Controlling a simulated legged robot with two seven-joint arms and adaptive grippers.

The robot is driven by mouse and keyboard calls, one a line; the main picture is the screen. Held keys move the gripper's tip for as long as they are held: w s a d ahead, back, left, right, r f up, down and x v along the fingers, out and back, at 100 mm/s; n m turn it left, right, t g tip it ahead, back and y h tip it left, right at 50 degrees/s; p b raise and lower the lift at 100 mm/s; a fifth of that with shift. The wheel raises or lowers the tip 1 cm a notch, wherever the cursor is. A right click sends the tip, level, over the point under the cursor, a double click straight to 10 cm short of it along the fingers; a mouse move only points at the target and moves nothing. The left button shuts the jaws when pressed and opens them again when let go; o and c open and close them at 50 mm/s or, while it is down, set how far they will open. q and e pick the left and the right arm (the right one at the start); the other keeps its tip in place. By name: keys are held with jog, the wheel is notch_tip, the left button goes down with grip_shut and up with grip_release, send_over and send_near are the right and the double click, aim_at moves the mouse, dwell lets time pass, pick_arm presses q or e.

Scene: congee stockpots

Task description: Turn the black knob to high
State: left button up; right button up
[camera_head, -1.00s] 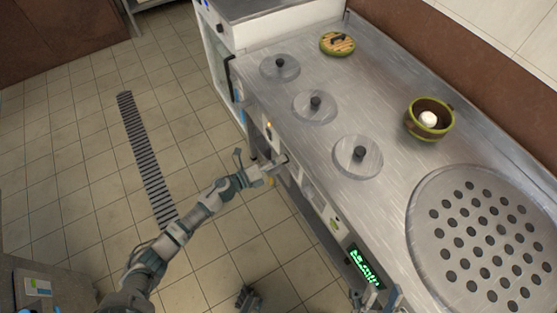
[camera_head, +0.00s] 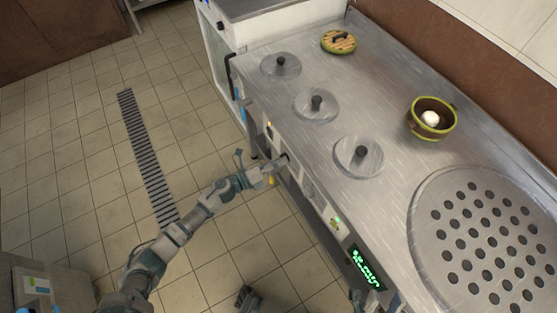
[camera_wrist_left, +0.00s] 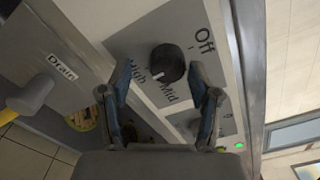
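The black knob (camera_wrist_left: 167,62) is on the grey control panel (camera_wrist_left: 127,45) in the left wrist view, with Off, High and Mid printed around it. Its white mark points to the lower left, between High and Mid. My left gripper (camera_wrist_left: 163,84) is open, its two blue-grey fingers on either side of the knob's near side; I cannot tell whether they touch it. In the head view my left gripper (camera_head: 272,167) is at the front panel of the steel stove, where the knob is hard to see. Only a small part of my right gripper (camera_head: 357,298) shows at the bottom edge.
The steel counter (camera_head: 300,145) carries several round lids, a bowl (camera_head: 431,119), a wooden-topped lid (camera_head: 338,42) and a perforated plate (camera_head: 484,245). A green display (camera_head: 366,268) is on the front. In the wrist view, a Drain label (camera_wrist_left: 62,67) and a yellow handle (camera_wrist_left: 8,115) are at left.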

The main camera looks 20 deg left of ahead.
pick_arm(q)
jog(key=shift+r, duration=0.25)
jog(key=v, duration=1.2)
jog(key=shift+f, duration=0.2)
jog(key=shift+a, duration=0.1)
